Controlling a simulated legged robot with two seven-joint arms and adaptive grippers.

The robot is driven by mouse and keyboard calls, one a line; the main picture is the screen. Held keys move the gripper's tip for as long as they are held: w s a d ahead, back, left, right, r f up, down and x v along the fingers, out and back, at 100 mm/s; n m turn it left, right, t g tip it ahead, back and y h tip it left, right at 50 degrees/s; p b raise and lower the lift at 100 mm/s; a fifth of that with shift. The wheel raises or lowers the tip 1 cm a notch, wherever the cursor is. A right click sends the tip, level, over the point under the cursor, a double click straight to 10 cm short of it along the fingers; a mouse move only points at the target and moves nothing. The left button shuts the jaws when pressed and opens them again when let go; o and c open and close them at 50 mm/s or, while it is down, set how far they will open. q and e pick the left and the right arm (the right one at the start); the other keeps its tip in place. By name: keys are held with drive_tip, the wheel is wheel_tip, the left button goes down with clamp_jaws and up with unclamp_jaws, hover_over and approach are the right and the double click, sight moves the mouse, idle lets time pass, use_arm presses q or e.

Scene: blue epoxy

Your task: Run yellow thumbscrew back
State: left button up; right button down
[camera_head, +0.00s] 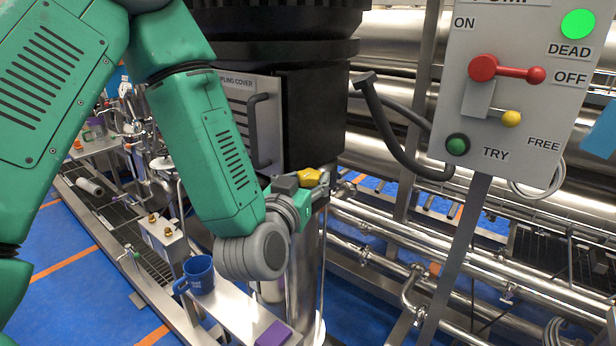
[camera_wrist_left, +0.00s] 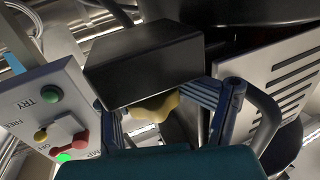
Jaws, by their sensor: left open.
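The yellow thumbscrew (camera_head: 309,177) is a lobed knob just below the black pump housing, at the end of my left arm in the head view. In the left wrist view the thumbscrew (camera_wrist_left: 155,107) shows under a dark box-shaped part (camera_wrist_left: 145,62), which hides its upper side. My left gripper (camera_head: 316,186) is open at the thumbscrew. In the left wrist view its two bluish fingers (camera_wrist_left: 168,112) stand apart, one on each side of the knob. I cannot tell whether either finger touches it. My right gripper is not in view.
The coupling cover (camera_head: 240,110) with its black handle is beside my forearm. A control panel (camera_head: 545,95) with a red lever stands right. A curved black handle (camera_head: 385,125) juts out between. A blue mug (camera_head: 198,275) and a purple block (camera_head: 272,334) sit on the ledge below.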

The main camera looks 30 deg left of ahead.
use_arm(q)
drive_tip(key=shift+s+d+r, duration=0.15)
drive_tip(key=shift+s+d, duration=0.05)
drive_tip(key=shift+d, duration=0.25)
drive_tip(key=shift+s+d+r, duration=0.1)
drive_tip(key=shift+d+r, duration=0.05)
drive_tip(key=shift+d, duration=0.15)
drive_tip(key=c, duration=0.9)
drive_tip(key=shift+a, duration=0.3)
drive_tip(key=shift+c, duration=0.2)
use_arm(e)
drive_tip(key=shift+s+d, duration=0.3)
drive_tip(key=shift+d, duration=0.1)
use_arm(q)
drive_tip(key=shift+d, duration=0.1)
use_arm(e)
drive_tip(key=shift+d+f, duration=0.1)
